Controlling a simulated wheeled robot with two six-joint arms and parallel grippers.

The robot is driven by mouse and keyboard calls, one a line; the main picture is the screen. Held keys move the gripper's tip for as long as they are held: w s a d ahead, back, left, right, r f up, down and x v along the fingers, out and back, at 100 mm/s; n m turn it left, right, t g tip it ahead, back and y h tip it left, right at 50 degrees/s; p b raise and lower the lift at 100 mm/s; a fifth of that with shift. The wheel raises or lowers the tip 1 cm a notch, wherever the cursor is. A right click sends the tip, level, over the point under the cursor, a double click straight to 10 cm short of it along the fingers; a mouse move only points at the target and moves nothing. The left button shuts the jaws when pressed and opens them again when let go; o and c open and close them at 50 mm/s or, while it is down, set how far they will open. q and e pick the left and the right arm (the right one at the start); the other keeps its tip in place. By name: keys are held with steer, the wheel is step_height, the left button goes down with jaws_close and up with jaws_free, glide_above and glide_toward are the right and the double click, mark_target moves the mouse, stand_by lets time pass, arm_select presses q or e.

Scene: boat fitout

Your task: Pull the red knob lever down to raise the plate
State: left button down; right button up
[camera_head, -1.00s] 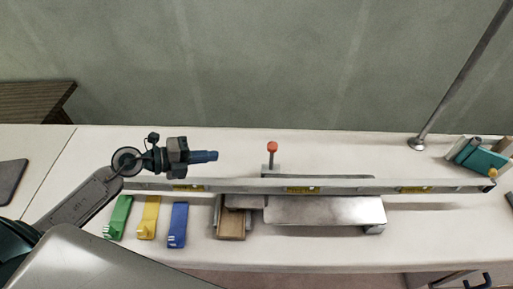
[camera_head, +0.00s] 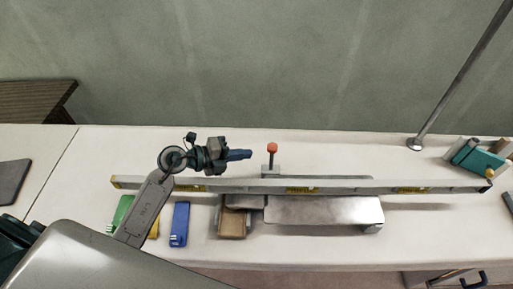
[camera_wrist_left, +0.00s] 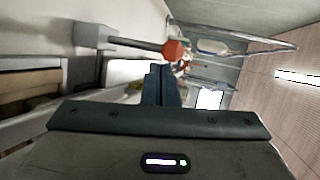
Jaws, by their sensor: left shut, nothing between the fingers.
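The red knob (camera_head: 272,147) tops a thin upright lever on a small grey block (camera_head: 270,171) behind the spirit level. In the left wrist view the red knob (camera_wrist_left: 173,50) shows beyond and slightly right of my fingertips, on its dark rod. The metal plate (camera_head: 325,211) lies low in front of the level, at the bench's front part. My left gripper (camera_head: 244,155) is shut and empty, pointing right, a short way left of the knob and apart from it. It also shows in the left wrist view (camera_wrist_left: 158,72). My right gripper is not in view.
A long spirit level (camera_head: 230,186) lies across the bench between knob and plate. A blue clip (camera_head: 180,224), a green one (camera_head: 121,212) and a partly hidden yellow one lie left. A wooden block (camera_head: 232,224) sits beside the plate. A metal pole (camera_head: 450,92) and teal books (camera_head: 478,158) are right.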

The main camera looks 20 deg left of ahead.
mark_target(272, 158)
arm_select(q)
steer(key=shift+w+d+p, duration=0.3)
steer(key=shift+w+d, duration=0.4)
steer(key=shift+d, duration=0.2)
steer(key=shift+w+d+p, duration=0.3)
steer(key=shift+w+d, duration=0.4)
steer(key=shift+d, duration=0.15)
